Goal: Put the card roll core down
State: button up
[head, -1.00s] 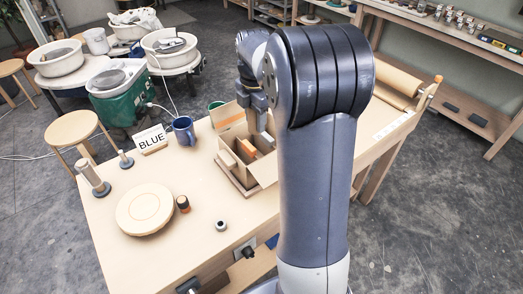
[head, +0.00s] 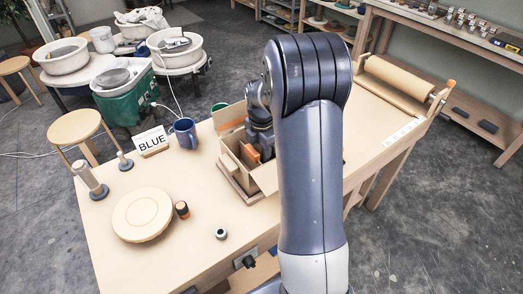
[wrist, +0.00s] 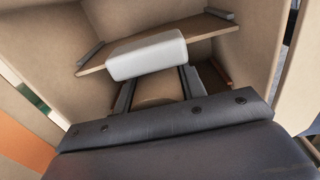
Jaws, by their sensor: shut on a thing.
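The card roll core (wrist: 157,92) appears as a tan rounded piece between the two dark fingers of my gripper (wrist: 158,86) in the wrist view. Only a small part of it shows. My gripper is shut on it and is down inside the open cardboard box (head: 266,178). In the head view the fingertips and the core are hidden by the box and my arm. Whether the core touches the box floor cannot be told.
In the wrist view a white block (wrist: 147,55) and a wooden board (wrist: 206,29) lie just beyond the fingers. Box walls are close around. An orange piece (head: 248,154) stands in the box. Left of it are a blue mug (head: 185,132), a BLUE sign (head: 152,141) and a round disc (head: 142,212).

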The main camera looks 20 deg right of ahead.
jog(key=shift+f, duration=0.25)
jog(key=shift+f+b, duration=0.4)
jog(key=shift+f, duration=0.2)
jog(key=o, duration=1.1)
jog(key=shift+r, duration=0.1)
notch_tip(320, 180, up, 13)
jog(key=shift+r, duration=0.1)
